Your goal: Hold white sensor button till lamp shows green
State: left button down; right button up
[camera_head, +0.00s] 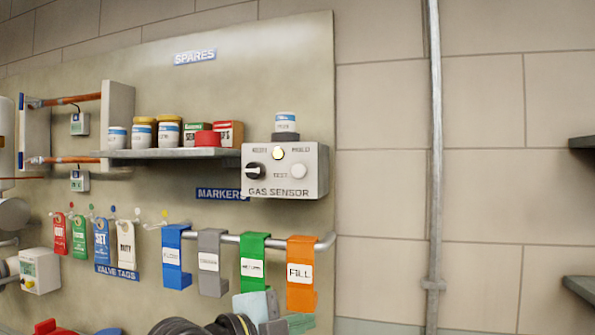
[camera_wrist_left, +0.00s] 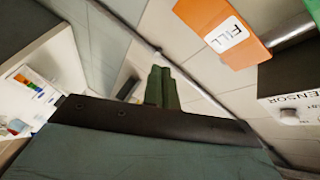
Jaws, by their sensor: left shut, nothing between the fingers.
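The grey gas sensor box (camera_head: 318,172) hangs on the panel at the right end of the shelf. Its round white button (camera_head: 299,171) is at the right of its face, beside a black knob (camera_head: 256,171). The lamp (camera_head: 278,154) above them glows yellow, not green. In the left wrist view the box (camera_wrist_left: 296,78) is at the right edge, upside down, with the button (camera_wrist_left: 289,113) sticking out. My left gripper (camera_head: 257,304) is low, below the box and in front of the hanging markers; its fingers (camera_wrist_left: 160,88) are shut and empty, apart from the button. My right gripper is not visible.
An orange FILL marker (camera_head: 301,273) and green, grey and blue markers hang on a rail (camera_head: 329,241) below the box. A jar (camera_head: 286,122) stands on top of it. The shelf (camera_head: 165,153) holds jars and boxes. The wall right of the panel has a vertical pipe (camera_head: 435,150).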

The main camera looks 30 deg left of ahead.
pick_arm(q)
jog(key=s+a+r+m+t+h, duration=0.1)
jog(key=r+m, duration=0.4)
jog(key=r, duration=0.6)
jog(key=s+a+r+m+t+h, duration=0.2)
jog(key=s+r+m+t+h, duration=0.2)
jog(key=r, duration=0.8)
jog(key=shift+s+m, duration=0.15)
jog(key=shift+m, duration=0.55)
jog(key=shift+r, duration=0.1)
jog(key=p, duration=0.1)
send_near(299, 170)
jog(key=w+d+r, duration=0.3)
jog(key=w+d, duration=0.1)
jog(key=shift+a+r, duration=0.1)
